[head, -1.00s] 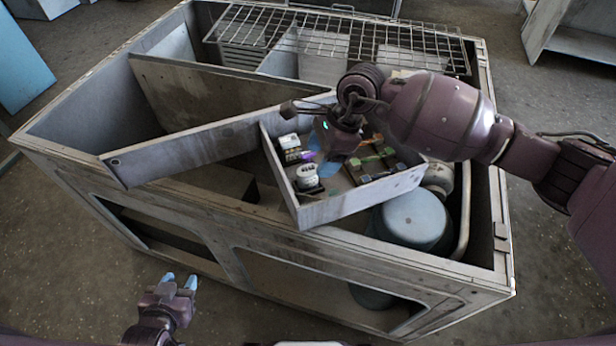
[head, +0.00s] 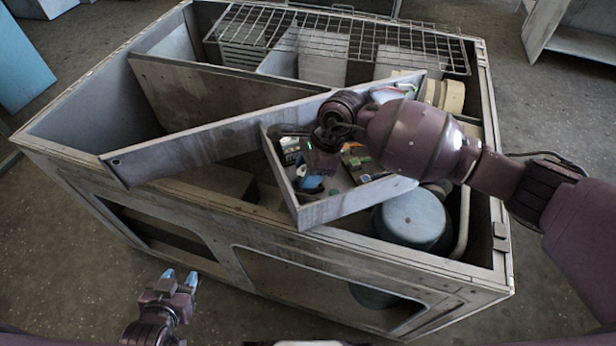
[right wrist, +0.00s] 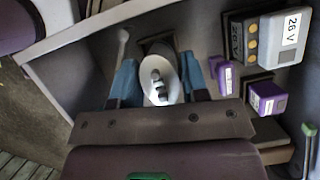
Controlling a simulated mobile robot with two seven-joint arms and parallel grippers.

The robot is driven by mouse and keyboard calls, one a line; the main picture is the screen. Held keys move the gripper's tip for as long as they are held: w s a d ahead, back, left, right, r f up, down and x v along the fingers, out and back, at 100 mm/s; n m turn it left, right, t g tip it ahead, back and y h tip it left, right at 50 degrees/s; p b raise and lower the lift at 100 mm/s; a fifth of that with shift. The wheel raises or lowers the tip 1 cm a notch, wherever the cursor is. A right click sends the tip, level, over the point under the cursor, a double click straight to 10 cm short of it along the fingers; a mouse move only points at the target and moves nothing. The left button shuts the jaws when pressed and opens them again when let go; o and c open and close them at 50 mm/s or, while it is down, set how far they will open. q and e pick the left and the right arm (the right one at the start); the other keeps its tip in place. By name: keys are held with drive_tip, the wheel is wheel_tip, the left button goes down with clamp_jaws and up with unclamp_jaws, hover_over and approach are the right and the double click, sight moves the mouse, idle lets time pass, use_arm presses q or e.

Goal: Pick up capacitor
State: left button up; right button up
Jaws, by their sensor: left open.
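The capacitor (right wrist: 160,83), a white rounded part with dark markings on top, stands in the shallow grey tray (head: 345,208). My right gripper (right wrist: 160,85) reaches down into the tray, its blue fingers apart on either side of the capacitor. I cannot tell whether either finger touches it. In the head view the right gripper (head: 313,182) hides most of the capacitor. My left gripper (head: 180,280) is open and empty, low at the left, in front of the housing and away from the tray.
Purple-and-white blocks (right wrist: 266,98) and a box marked 26 V (right wrist: 268,40) stand close to the right gripper in the tray. The tray sits in the large metal housing (head: 90,150). A blue-grey round canister (head: 412,220) and a wire rack (head: 340,38) are nearby.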

drive_tip(key=c, duration=0.4)
drive_tip(key=shift+r, duration=0.1)
wheel_tip(320, 180, up, 20)
idle(0.4)
